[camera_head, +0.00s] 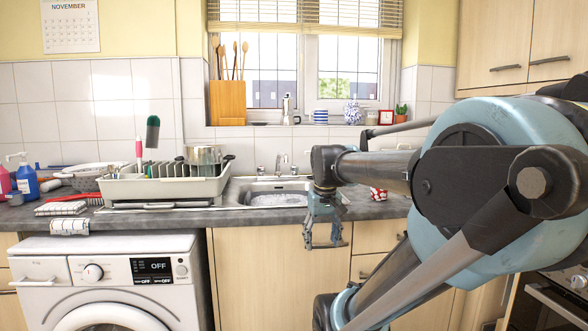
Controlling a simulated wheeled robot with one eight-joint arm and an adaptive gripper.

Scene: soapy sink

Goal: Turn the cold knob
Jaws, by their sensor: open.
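The sink (265,199) is set in the grey counter under the window, with soapy water inside. Its metal tap (281,162) stands at the back rim. A small knob (260,170) stands left of the tap and another (294,170) right of it. Both are too small to tell which is cold or how far either is turned. My gripper (322,242) hangs pointing down near the sink's front right corner, in front of the counter edge. It is open, with nothing seen between its fingers, and apart from both knobs.
A dish rack (165,188) with plates and a pot stands left of the sink. A red-and-white cloth (378,194) lies right of it. A washing machine (110,280) stands below left. The air above the sink is clear. A window sill behind holds several small items.

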